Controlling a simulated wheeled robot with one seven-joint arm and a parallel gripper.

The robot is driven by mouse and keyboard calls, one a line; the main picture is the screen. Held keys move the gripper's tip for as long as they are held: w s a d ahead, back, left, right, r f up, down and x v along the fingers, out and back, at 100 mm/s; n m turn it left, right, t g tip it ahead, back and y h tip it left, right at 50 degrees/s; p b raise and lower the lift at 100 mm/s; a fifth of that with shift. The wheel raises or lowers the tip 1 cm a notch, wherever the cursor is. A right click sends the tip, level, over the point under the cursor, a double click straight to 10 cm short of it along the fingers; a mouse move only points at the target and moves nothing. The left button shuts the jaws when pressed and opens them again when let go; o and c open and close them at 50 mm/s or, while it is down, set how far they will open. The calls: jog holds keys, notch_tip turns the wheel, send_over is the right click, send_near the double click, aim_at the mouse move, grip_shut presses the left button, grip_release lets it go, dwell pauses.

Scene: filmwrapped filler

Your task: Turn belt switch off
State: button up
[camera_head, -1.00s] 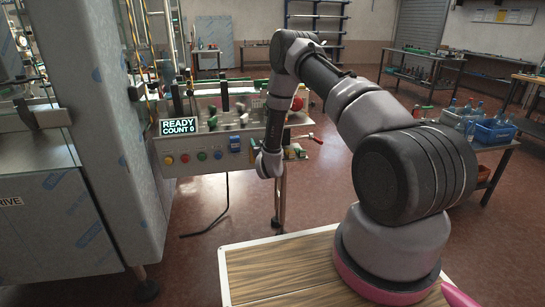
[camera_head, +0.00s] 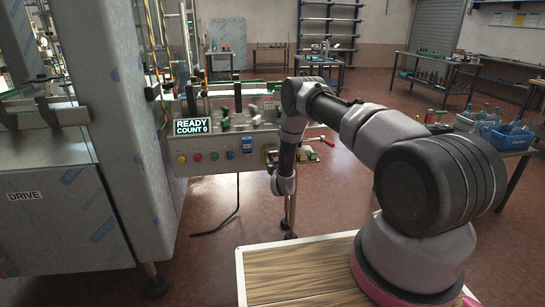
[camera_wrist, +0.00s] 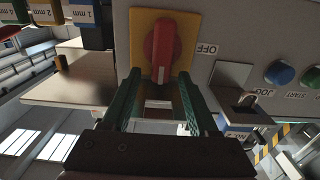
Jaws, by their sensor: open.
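The belt switch appears to be the red rotary knob (camera_wrist: 161,48) on a yellow plate (camera_wrist: 139,28) in the wrist view. Its grip bar runs up and down in that picture, and an OFF label (camera_wrist: 207,49) sits right of the plate. My gripper (camera_wrist: 158,84) is open, with its green-padded fingers on either side of the knob's lower end. I cannot tell whether they touch it. In the head view my wrist hangs at the right part of the control panel (camera_head: 215,168). My fingertips and the knob are not clear there.
A bracket (camera_wrist: 75,85) juts out at left. In the head view a READY display (camera_head: 192,125) tops the panel, and a steel cabinet (camera_head: 65,205) stands left.

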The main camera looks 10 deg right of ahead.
jog(key=shift+w, duration=0.7)
grip_shut()
